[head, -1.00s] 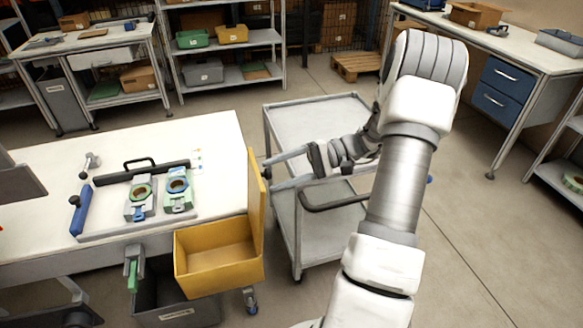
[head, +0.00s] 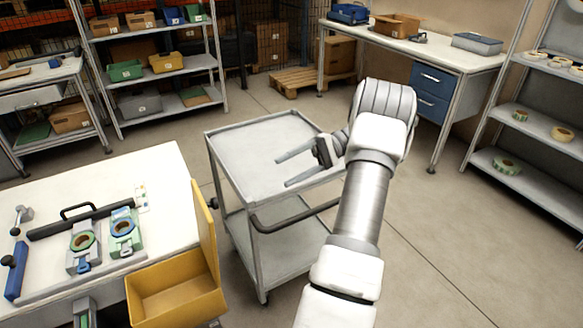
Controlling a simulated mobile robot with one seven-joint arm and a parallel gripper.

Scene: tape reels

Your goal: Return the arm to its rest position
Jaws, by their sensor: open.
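My gripper (head: 283,171) is open and empty in the head view. Its two fingers are spread and point left, in front of the grey cart's top (head: 262,150) as I see it. I cannot tell its exact height over the cart. My arm rises from the bottom right and bends at the elbow, with the forearm partly hidden behind the upper links. Two reel holders, one with a green ring (head: 84,242) and one with a blue-green ring (head: 123,228), stand on the white table (head: 150,175) at left, apart from my gripper.
A yellow open bin (head: 177,290) hangs at the table's right end, close to the cart. A black-handled bar (head: 80,222) and a blue tool (head: 15,272) lie on the table. Shelves with tape reels (head: 506,166) stand at right. The floor right of my arm is clear.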

